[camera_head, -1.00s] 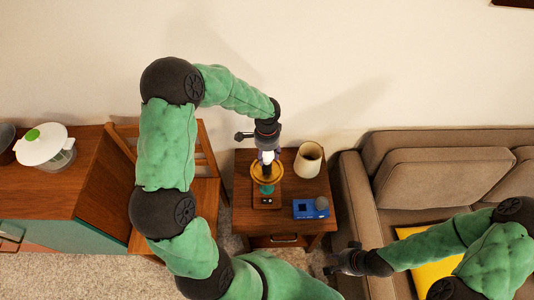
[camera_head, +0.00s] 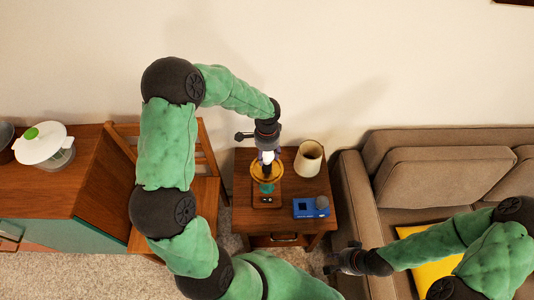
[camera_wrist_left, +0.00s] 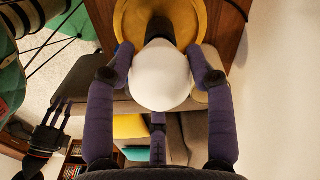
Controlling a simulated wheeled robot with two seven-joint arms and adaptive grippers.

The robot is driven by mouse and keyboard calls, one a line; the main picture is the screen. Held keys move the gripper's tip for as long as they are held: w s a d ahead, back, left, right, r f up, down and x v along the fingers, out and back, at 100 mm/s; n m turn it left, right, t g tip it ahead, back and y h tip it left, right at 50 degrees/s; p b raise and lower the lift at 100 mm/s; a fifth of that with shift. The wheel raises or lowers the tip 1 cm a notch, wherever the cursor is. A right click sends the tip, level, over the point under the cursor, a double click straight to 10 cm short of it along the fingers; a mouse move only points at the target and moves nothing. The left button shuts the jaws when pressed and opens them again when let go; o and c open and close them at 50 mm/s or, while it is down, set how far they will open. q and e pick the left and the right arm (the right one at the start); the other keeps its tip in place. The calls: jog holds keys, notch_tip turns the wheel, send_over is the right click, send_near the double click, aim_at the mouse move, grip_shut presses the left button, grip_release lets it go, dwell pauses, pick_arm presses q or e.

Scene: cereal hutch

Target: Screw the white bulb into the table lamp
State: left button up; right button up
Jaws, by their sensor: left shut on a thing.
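The table lamp stands on the small wooden side table (camera_head: 222,218), with a wooden base (camera_head: 267,202), a green part and a gold disc (camera_head: 254,174). In the left wrist view, the gold disc (camera_wrist_left: 205,22) surrounds a dark socket (camera_wrist_left: 160,30). My left gripper (camera_head: 267,158) is above the lamp, pointing down, shut on the white bulb (camera_wrist_left: 162,78), one purple finger on each side. The bulb is in line with the socket and hides their junction, so I cannot tell how deeply it sits. My right gripper (camera_head: 333,263) is near the sofa's front left, its fingers too small to read.
A cream lampshade (camera_head: 308,159) and a blue box (camera_head: 306,209) with a grey round thing (camera_head: 322,202) stand on the table, right of the lamp. A wooden chair (camera_head: 204,190) is left of it, the brown sofa (camera_head: 440,180) right. A wall is behind.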

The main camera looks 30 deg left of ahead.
pick_arm(q)
jog(key=shift+f, duration=0.2)
dwell(0.6)
jog(key=shift+r+m+p, duration=0.15)
jog(key=shift+m+p, duration=0.35)
jog(key=shift+m, duration=0.2)
jog(key=shift+m+p, duration=0.8)
jog(key=shift+m, duration=0.5)
jog(key=shift+m+p, duration=0.95)
jog(key=shift+m, duration=0.15)
jog(key=shift+m+p, duration=0.55)
jog(key=shift+m, duration=0.35)
